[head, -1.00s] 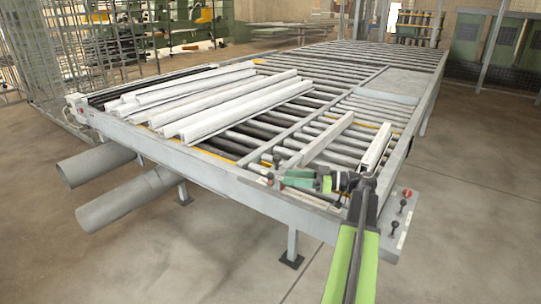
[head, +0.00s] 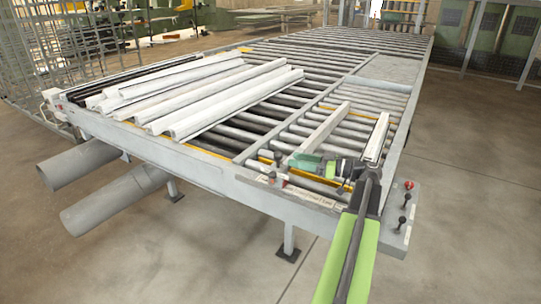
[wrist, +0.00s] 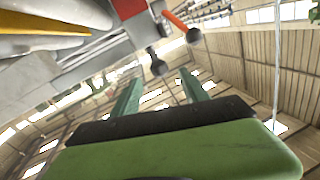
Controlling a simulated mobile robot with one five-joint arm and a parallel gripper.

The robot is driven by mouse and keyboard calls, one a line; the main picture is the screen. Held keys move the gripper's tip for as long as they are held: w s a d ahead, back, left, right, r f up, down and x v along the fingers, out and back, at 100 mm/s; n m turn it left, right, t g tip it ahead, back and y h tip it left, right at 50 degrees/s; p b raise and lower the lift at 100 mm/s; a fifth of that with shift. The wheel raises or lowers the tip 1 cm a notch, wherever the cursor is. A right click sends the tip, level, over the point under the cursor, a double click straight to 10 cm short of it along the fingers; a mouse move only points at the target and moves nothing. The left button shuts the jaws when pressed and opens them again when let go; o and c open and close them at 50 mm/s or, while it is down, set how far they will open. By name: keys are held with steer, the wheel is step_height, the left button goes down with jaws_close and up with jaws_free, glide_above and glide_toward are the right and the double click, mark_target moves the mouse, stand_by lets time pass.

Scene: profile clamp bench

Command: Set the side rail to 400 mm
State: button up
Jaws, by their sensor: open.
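A long pale grey bar, which looks like the side rail (head: 324,132), lies across the rollers toward the front right of the bench. Its near end is close to my gripper (head: 308,164). In the wrist view, my gripper (wrist: 158,90) shows two green fingers apart, with nothing between them. A black ball knob (wrist: 158,66) is just beyond the fingertips, with a second knob (wrist: 193,36) on an orange lever (wrist: 174,20) and a red block (wrist: 128,8) above. In the head view, I cannot tell whether the fingers touch the rail. No scale reading is legible.
White profiles (head: 215,95) lie on the rollers at left. Another pale bar (head: 376,140) stands right of my gripper. A plate with a red button (head: 408,185) and black knobs (head: 403,221) is at the right corner. Large grey pipes (head: 118,200) jut out in front. Floor at right is clear.

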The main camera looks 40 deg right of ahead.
mark_target(271, 166)
steer(key=x, duration=1)
steer(key=shift+w, duration=0.2)
jaws_close()
stand_by(0.9)
